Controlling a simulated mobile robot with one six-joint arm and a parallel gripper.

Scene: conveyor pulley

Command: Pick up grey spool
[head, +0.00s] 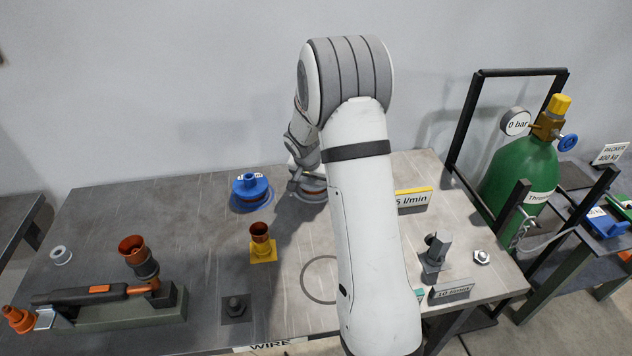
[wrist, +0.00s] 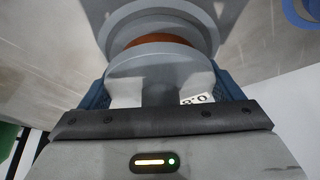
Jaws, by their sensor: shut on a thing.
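The grey spool (wrist: 158,62) fills the upper middle of the wrist view, with grey flanges and a band of copper-orange winding between them. A small white label with dark print shows near its lower right. My gripper (wrist: 163,88) is shut on the spool, with a blue finger at each side of the near flange. In the head view the spool (head: 311,196) shows only in part at the back of the table, beneath my gripper and beside my arm. From these views I cannot tell whether it touches the table.
A blue spool (head: 251,189) stands just left of my gripper. A torch-like tool on a block (head: 110,305) lies at left. A sign (head: 412,199) and a green cylinder (head: 520,175) are at right.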

